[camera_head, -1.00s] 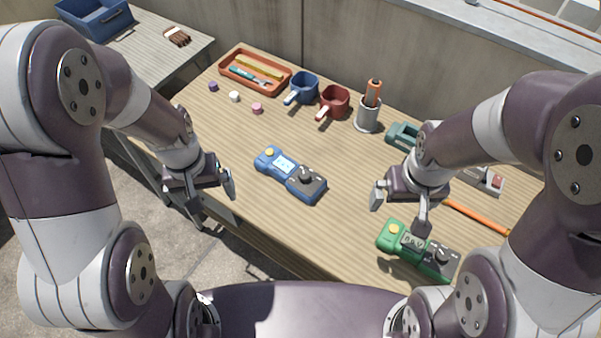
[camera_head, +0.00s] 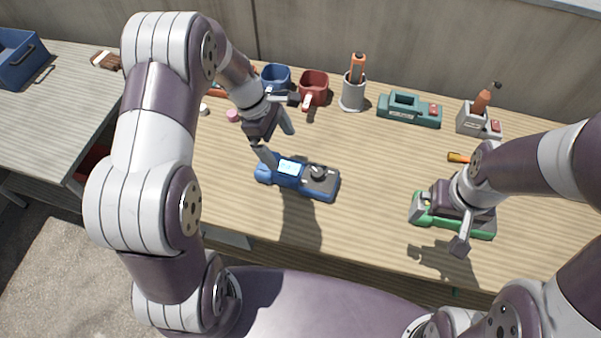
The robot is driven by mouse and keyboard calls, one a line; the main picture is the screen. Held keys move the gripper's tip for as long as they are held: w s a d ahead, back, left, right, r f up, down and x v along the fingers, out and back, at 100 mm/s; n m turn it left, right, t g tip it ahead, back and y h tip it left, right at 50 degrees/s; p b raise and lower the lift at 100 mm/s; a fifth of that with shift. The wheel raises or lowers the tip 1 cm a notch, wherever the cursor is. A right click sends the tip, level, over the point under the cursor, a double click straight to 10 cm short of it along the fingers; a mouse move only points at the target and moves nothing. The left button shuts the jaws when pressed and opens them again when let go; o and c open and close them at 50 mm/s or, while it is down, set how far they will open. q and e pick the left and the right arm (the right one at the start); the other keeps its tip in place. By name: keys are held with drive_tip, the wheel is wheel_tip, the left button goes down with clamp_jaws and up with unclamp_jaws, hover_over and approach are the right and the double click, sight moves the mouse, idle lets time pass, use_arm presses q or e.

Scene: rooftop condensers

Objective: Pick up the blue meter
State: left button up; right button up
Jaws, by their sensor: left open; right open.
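The blue meter (camera_head: 320,183) lies flat on the wooden table, with a lit screen and a dark dial section at its right end. My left gripper (camera_head: 276,146) is open, just above the meter's left part; one finger hides its left end near the yellow button. I cannot tell whether the finger touches it. My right gripper (camera_head: 458,228) is open over the green meter (camera_head: 424,214) and hides much of that meter's middle.
Along the back of the table (camera_head: 370,235) stand a blue mug (camera_head: 276,76), a red mug (camera_head: 314,88), a grey cup (camera_head: 352,95) with an orange-handled tool, a teal device (camera_head: 408,110) and a grey device (camera_head: 472,120). The table between the meters is clear.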

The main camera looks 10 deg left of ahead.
sight(297, 171)
use_arm(q)
drive_tip(key=x, duration=0.5)
drive_tip(key=shift+a+f, duration=0.1)
drive_tip(key=shift+f, duration=0.25)
drive_tip(key=x, duration=0.5)
drive_tip(key=shift+d+f, duration=0.2)
drive_tip(key=shift+d, duration=0.3)
drive_tip(key=shift+r, duration=0.1)
drive_tip(key=c, duration=1)
drive_tip(key=shift+r, duration=0.55)
drive_tip(key=shift+c, duration=0.2)
wheel_tip(297, 171, up, 3)
drive_tip(key=shift+f, duration=0.1)
drive_tip(key=w+d+r+p, duration=0.1)
drive_tip(key=d+r+p, duration=0.2)
drive_tip(key=d+r, duration=0.7)
drive_tip(key=shift+w+d, duration=0.35)
drive_tip(key=shift+d, duration=0.45)
